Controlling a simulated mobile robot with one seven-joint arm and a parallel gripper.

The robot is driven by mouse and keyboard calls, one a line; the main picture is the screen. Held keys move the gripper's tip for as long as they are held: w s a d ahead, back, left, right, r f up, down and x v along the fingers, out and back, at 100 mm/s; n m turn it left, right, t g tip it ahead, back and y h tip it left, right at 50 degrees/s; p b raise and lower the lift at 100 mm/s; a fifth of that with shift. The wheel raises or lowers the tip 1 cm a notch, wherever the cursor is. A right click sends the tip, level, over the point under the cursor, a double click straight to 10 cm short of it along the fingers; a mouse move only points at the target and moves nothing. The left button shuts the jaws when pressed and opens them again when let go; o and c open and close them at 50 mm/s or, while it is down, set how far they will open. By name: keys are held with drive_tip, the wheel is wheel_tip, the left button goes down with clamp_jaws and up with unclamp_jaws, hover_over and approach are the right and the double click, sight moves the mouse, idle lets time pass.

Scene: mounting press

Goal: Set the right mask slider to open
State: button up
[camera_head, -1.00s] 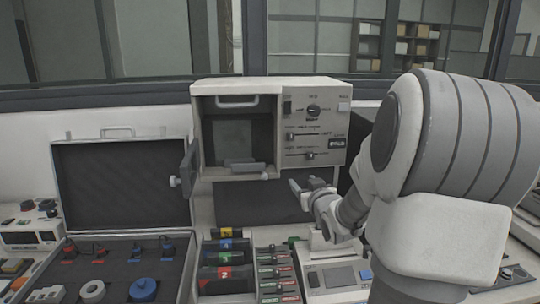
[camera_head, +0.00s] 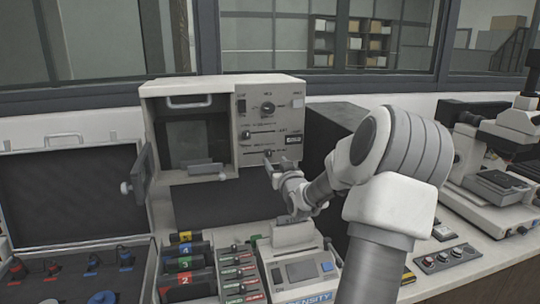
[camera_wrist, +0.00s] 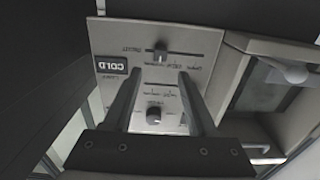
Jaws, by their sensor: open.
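The right mask slider is the lower slider on the press's control panel. Its small dark knob (camera_head: 268,153) sits partway along its track, just above my gripper. In the wrist view, where the panel appears upside down, the slider knob (camera_wrist: 161,54) stands near the middle of its track. My gripper (camera_head: 270,164) is open and empty, in front of the lower panel. In the wrist view its two fingers (camera_wrist: 160,73) point at the panel with the slider between and beyond their tips. I cannot tell whether they touch it. The upper slider (camera_head: 246,134) sits toward the left.
The press chamber (camera_head: 195,145) is open, its door (camera_head: 142,170) swung out left. A rotary knob (camera_head: 267,108) and a small display (camera_head: 293,138) share the panel. Below stand coloured boxes (camera_head: 187,264) and a density device (camera_head: 300,270); a microscope (camera_head: 505,150) is at right.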

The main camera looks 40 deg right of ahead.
sight(269, 153)
drive_tip(key=shift+x, duration=3.6)
clamp_jaws()
